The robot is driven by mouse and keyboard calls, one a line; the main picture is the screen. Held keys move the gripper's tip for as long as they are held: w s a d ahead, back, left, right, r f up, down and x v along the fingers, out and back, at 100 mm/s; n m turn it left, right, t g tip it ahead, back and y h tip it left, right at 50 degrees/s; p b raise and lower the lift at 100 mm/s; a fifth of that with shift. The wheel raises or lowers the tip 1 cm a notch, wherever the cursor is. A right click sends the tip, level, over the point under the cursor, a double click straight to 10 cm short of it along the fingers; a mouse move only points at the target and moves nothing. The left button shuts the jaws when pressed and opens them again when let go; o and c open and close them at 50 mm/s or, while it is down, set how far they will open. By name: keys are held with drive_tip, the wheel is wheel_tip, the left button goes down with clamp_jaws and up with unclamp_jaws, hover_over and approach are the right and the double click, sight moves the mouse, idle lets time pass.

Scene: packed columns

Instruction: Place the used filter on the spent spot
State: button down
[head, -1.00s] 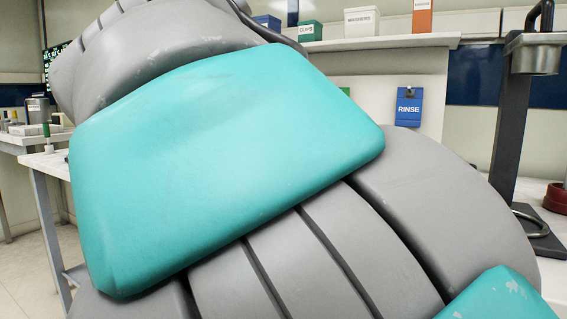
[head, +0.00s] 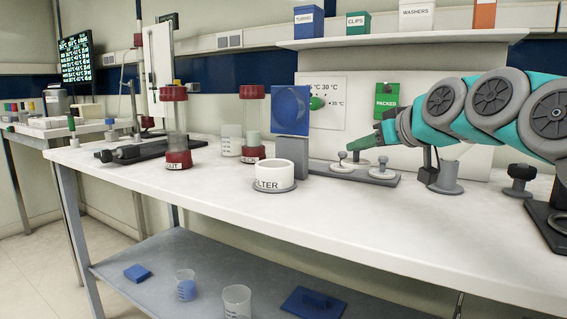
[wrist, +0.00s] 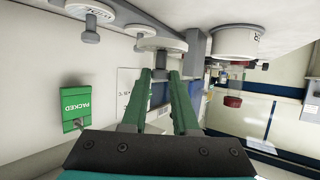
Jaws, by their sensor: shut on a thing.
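My gripper (head: 353,146) reaches in from the right and points left, low over a grey plate (head: 395,181). In the wrist view my gripper's green fingers (wrist: 160,74) are shut on the small peg of a pale grey disc (wrist: 160,44), apparently the used filter. A whiter pegged disc (head: 382,173) sits toward the plate's right end. It also shows in the wrist view (wrist: 90,12). I cannot read a spent label on the plate.
A white cup (head: 280,176) with a partly visible filter label stands left of the plate. Beside it are a blue panel (head: 290,110) on a grey post and red-capped columns (head: 177,130). A packed sign (head: 388,100) hangs behind. The front bench is clear.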

drive_tip(key=shift+w+a+f, duration=0.1)
drive_tip(key=shift+w+a, duration=0.05)
drive_tip(key=shift+a, duration=0.05)
drive_tip(key=shift+n+y, duration=0.3)
drive_tip(key=shift+y, duration=0.1)
drive_tip(key=w+a, duration=0.2)
drive_tip(key=w, duration=0.3)
drive_tip(key=w+a+p, duration=0.1)
drive_tip(key=w+a, duration=0.2)
drive_tip(key=w, duration=0.3)
drive_tip(key=w+a+p, duration=0.1)
drive_tip(key=w+a, duration=0.1)
drive_tip(key=w, duration=0.3)
drive_tip(key=shift+w+a, duration=0.2)
drive_tip(key=shift+w, duration=0.15)
drive_tip(key=shift+f, duration=1.85)
drive_tip(key=shift+f, duration=0.1)
drive_tip(key=c, duration=1)
unclamp_jaws()
drive_tip(key=shift+o, duration=0.2)
drive_tip(key=b+v, duration=0.1)
drive_tip(key=v, duration=1.1)
drive_tip(key=shift+r, duration=0.25)
